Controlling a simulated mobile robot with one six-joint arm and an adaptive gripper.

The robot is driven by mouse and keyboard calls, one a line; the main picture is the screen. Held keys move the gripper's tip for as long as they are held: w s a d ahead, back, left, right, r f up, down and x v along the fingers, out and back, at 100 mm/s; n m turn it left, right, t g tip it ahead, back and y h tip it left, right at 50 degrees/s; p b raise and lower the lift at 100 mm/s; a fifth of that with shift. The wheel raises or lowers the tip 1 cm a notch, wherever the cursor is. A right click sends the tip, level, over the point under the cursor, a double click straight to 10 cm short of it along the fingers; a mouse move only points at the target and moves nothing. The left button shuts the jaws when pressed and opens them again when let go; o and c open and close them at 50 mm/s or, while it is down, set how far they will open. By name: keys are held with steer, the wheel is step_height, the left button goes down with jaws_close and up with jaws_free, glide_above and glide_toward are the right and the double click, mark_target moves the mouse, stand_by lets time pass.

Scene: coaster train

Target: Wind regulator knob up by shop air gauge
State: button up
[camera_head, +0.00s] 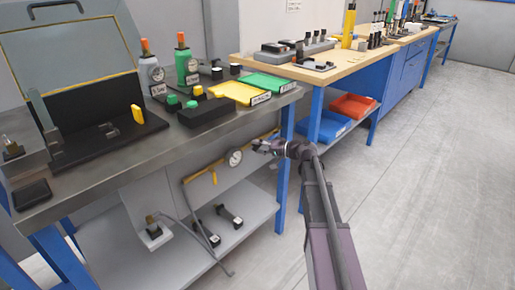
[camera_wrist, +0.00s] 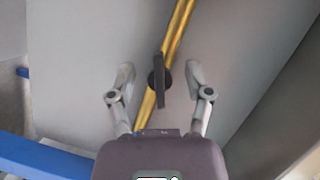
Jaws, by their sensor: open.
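The shop air gauge (camera_head: 235,157) has a round white dial and sits on a yellow pipe (camera_head: 255,143) under the left bench. My gripper (camera_head: 262,146) is just right of the gauge, near the pipe. In the wrist view its two fingers stand apart, with a dark round part bearing an upright bar (camera_wrist: 159,82) between them in the picture. This part is in front of the yellow pipe (camera_wrist: 180,22). I cannot tell whether it is the regulator knob. No finger visibly touches it. In the head view the knob is not distinguishable beside my gripper.
The steel bench top (camera_head: 150,150) overhangs the pipe, and a grey lower shelf (camera_head: 180,235) is below. A blue bench leg (camera_head: 284,170) stands close to my gripper. A blue bar (camera_wrist: 45,158) crosses the wrist view's lower left. Floor at the right (camera_head: 430,180) is clear.

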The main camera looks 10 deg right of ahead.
steer(key=shift+c, duration=0.3)
jaws_close()
steer(key=shift+f+m+y+b, duration=0.15)
steer(key=shift+m+y+b, duration=0.35)
steer(key=shift+m+b, duration=0.6)
steer(key=shift+m+y, duration=0.3)
steer(key=shift+m, duration=0.6)
steer(key=shift+o, duration=0.3)
jaws_free()
